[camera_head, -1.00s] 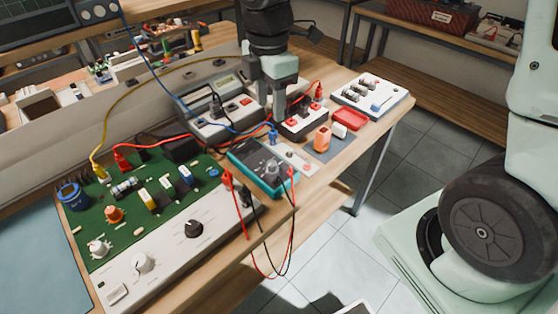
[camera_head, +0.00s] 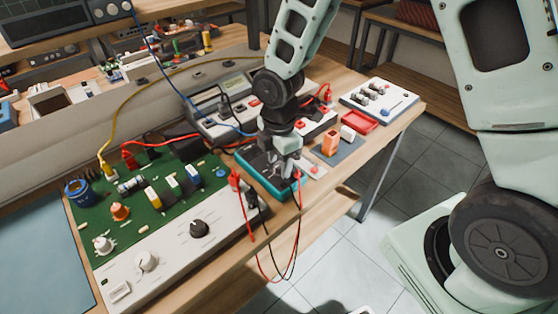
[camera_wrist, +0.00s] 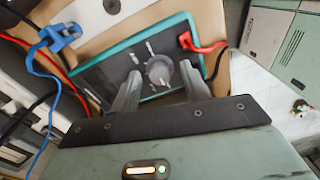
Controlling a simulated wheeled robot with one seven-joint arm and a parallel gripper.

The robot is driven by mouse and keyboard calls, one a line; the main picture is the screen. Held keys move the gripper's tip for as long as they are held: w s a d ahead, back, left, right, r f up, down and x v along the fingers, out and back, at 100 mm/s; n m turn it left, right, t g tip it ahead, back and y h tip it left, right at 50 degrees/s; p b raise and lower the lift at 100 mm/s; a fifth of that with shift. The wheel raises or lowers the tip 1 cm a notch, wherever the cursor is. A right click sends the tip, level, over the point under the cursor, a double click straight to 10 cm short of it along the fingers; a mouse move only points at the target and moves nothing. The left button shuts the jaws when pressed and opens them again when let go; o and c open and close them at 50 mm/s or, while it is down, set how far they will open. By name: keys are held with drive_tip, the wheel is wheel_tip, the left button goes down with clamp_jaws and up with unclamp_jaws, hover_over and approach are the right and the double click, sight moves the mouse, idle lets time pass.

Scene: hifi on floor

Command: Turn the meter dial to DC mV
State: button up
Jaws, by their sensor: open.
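The teal-rimmed meter (camera_head: 262,184) lies face up near the front edge of the bench, partly covered by my gripper in the head view. In the wrist view the meter (camera_wrist: 100,75) shows a dark face with a round grey dial (camera_wrist: 158,72) bearing a raised bar. My gripper (camera_wrist: 160,73) is open, its fingers on either side of the dial; I cannot tell whether they touch it. In the head view my gripper (camera_head: 286,172) is low over the meter's right part and hides the dial. The dial markings are too small to read.
A red plug (camera_wrist: 188,42) with a lead sits beside the dial. A blue clip (camera_wrist: 60,37) is at upper left. A green circuit board (camera_head: 140,220) with a grey knob panel stands left of the meter. An orange block (camera_head: 330,142) and red tray (camera_head: 358,122) lie to the right.

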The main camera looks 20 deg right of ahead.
drive_tip(key=shift+f, duration=0.1)
drive_tip(key=c, duration=1)
drive_tip(key=shift+m, duration=0.4)
drive_tip(key=m, duration=0.8)
drive_tip(key=shift+m, duration=0.3)
drive_tip(key=m, duration=0.4)
drive_tip(key=shift+p, duration=0.4)
drive_tip(key=shift+m+p, duration=0.35)
drive_tip(key=shift+m, duration=1.75)
